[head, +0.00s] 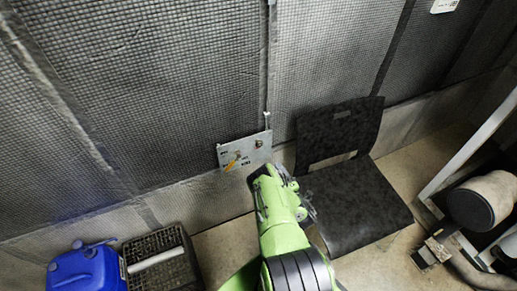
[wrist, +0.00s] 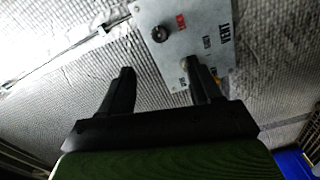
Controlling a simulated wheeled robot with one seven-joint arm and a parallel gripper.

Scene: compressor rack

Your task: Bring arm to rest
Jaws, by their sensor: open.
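My green arm reaches forward in the head view, with my gripper (head: 268,176) just below a grey metal switch panel (head: 245,152) on the padded wall. The panel carries a yellow-orange handle (head: 232,161) at its left and a dark round knob (head: 259,143) at its right. In the wrist view my gripper (wrist: 158,85) is open, its two black fingers apart with nothing between them. The right finger overlaps the lower part of the panel (wrist: 207,28) and partly hides a switch there. The black knob (wrist: 160,34) shows clear of the fingers.
A black chair (head: 350,200) stands right of my arm, close to it. A blue canister (head: 87,268) and a dark crate (head: 160,262) stand at the lower left. Pipework with a dark round end (head: 470,208) is at the right. The floor (head: 222,240) between crate and arm is bare.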

